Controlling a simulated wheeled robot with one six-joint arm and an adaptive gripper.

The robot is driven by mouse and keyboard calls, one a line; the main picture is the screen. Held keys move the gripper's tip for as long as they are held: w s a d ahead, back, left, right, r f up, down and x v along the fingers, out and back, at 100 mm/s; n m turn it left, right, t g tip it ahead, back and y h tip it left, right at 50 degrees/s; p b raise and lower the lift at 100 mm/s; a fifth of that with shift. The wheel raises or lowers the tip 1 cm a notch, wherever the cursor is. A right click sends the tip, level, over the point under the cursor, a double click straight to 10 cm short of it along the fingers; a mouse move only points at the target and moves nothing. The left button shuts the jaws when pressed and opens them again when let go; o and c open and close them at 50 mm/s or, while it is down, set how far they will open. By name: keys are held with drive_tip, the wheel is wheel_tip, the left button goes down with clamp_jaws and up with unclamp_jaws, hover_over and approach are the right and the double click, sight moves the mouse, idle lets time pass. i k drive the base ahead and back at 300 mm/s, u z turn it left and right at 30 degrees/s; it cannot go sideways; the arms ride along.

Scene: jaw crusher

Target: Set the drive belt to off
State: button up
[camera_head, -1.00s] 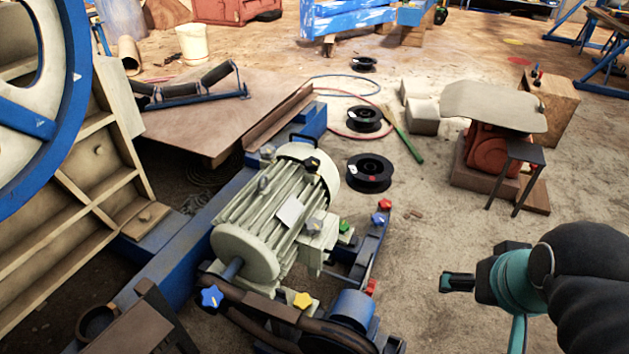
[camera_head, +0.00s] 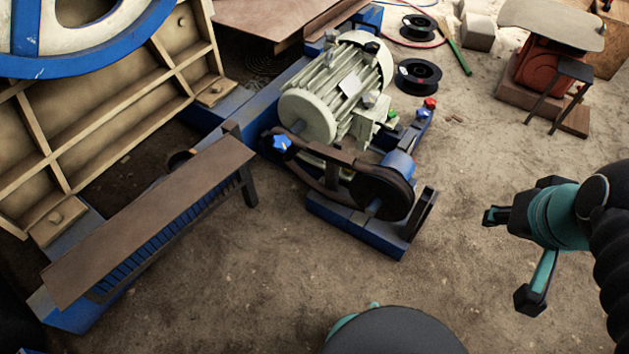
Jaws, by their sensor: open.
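The drive belt (camera_head: 335,158) is a dark brown band. It runs from the shaft end of the pale ribbed electric motor (camera_head: 332,92) down to a dark round pulley (camera_head: 383,193) on a blue frame. A blue star knob (camera_head: 281,142) sits near the belt's upper left end. My gripper (camera_head: 513,257), teal and black, is at the right, open and empty, well apart from the belt and the knobs.
A brown cover plate (camera_head: 150,220) over a blue slatted frame lies at lower left. A large blue-rimmed wheel (camera_head: 85,65) stands at upper left. Black spools (camera_head: 418,76) and a red machine (camera_head: 538,75) are behind. Bare sandy ground lies between the belt and my gripper.

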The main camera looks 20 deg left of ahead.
sight(332, 153)
drive_tip(key=k, duration=0.25)
drive_tip(key=u, duration=1.6)
drive_tip(key=i, duration=0.9)
drive_tip(key=z, duration=0.45)
drive_tip(key=k, duration=1.25)
drive_tip(key=z, duration=0.3)
drive_tip(key=i, duration=0.9)
